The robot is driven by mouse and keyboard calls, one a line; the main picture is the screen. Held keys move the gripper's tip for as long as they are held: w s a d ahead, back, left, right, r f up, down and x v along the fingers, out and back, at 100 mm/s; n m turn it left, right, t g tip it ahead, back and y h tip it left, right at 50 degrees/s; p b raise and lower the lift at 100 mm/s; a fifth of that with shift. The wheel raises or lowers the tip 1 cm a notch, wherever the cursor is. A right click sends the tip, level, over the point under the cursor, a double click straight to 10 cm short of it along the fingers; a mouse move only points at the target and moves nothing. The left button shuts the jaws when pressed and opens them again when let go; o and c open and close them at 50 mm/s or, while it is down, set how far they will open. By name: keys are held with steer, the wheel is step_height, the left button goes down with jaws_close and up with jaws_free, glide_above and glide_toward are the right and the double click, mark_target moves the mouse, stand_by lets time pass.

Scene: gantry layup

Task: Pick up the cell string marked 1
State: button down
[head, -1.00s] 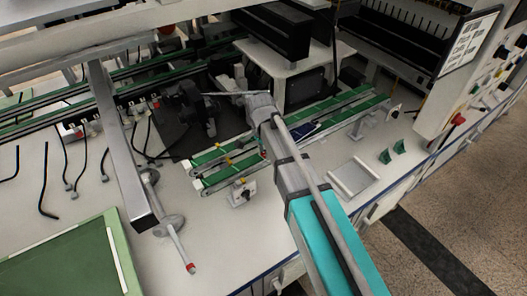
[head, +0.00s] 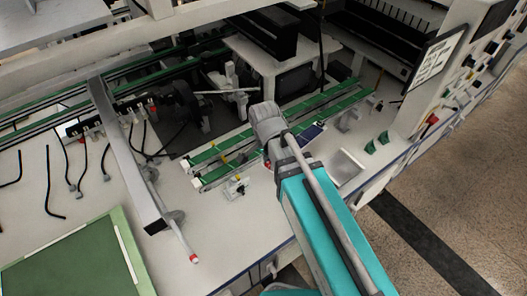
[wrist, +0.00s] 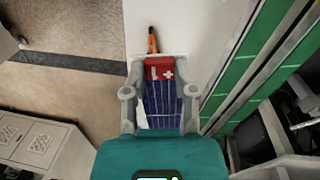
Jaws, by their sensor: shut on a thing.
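A cell string (wrist: 163,105), dark blue with thin pale lines, lies between the two grey fingers of my gripper (wrist: 160,90) in the wrist view. Its far end carries a red tab (wrist: 159,69) with a white mark like a 1 and a plus sign. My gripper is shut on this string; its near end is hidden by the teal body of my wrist.
Green conveyor rails (head: 328,102) run behind my arm and along the right of the wrist view (wrist: 236,85). A pale tray (head: 347,168) and small green brackets (head: 377,143) stand to the right. An orange-and-black object (wrist: 152,40) lies beyond the red tab. White worktop lies open at front.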

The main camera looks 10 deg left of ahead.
steer(key=shift+s+d+r, duration=0.2)
steer(key=shift+s+d, duration=0.1)
steer(key=shift+s, duration=0.15)
steer(key=shift+w, duration=0.15)
stand_by(0.3)
